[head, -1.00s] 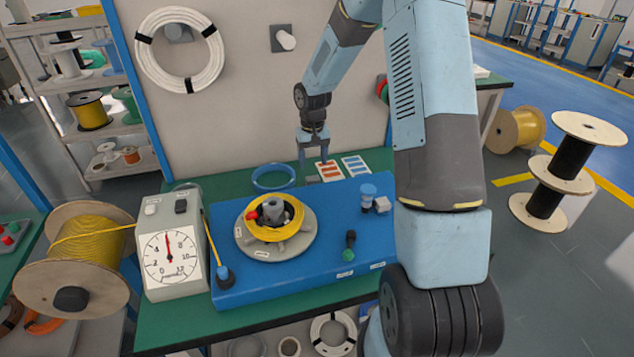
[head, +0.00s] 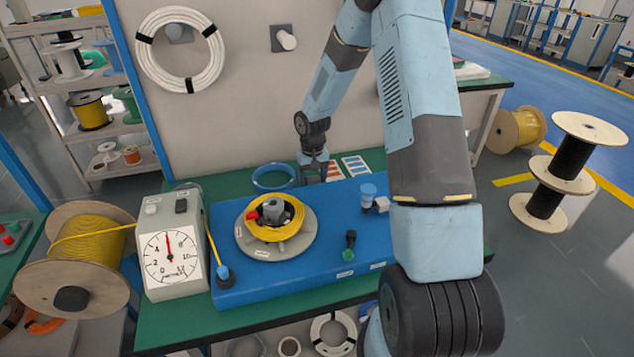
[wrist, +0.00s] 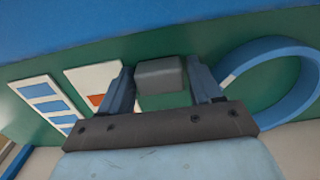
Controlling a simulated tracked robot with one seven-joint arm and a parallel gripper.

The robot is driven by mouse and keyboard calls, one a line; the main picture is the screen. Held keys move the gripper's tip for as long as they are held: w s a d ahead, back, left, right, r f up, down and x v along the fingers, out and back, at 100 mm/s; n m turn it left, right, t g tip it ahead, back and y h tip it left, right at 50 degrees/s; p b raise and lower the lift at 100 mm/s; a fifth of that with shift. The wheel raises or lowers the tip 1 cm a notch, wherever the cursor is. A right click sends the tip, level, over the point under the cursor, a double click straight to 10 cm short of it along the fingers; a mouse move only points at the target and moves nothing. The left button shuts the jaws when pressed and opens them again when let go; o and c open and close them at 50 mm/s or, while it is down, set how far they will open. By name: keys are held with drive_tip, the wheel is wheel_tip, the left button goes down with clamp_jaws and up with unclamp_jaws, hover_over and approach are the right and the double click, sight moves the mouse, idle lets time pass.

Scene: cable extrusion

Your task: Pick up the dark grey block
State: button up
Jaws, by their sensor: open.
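The dark grey block (wrist: 160,75) lies on the green bench top in the wrist view. It sits between the two fingers of my gripper (head: 313,178), with a gap showing on each side. My gripper is open and points down at the back of the bench in the head view. In that view I cannot make out the block, as the gripper covers its place.
A blue ring (head: 273,178) lies left of my gripper; it also shows in the wrist view (wrist: 288,50). Label cards (head: 355,166) lie to the right. The blue machine base (head: 330,215) with its yellow cable coil (head: 282,230) stands in front.

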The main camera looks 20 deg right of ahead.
drive_tip(key=c, duration=0.7)
drive_tip(key=shift+r, duration=0.55)
drive_tip(key=s+a+r, duration=0.1)
drive_tip(key=s+r, duration=0.2)
drive_tip(key=s, duration=0.1)
drive_tip(key=s+a+r, duration=0.1)
drive_tip(key=s+r, duration=0.3)
drive_tip(key=s+a+r, duration=0.1)
drive_tip(key=s+r, duration=0.3)
drive_tip(key=shift+a+r, duration=0.1)
drive_tip(key=shift+a, duration=0.05)
drive_tip(key=shift+s+a+r, duration=0.2)
drive_tip(key=shift+s+r, duration=0.15)
drive_tip(key=shift+s, duration=0.4)
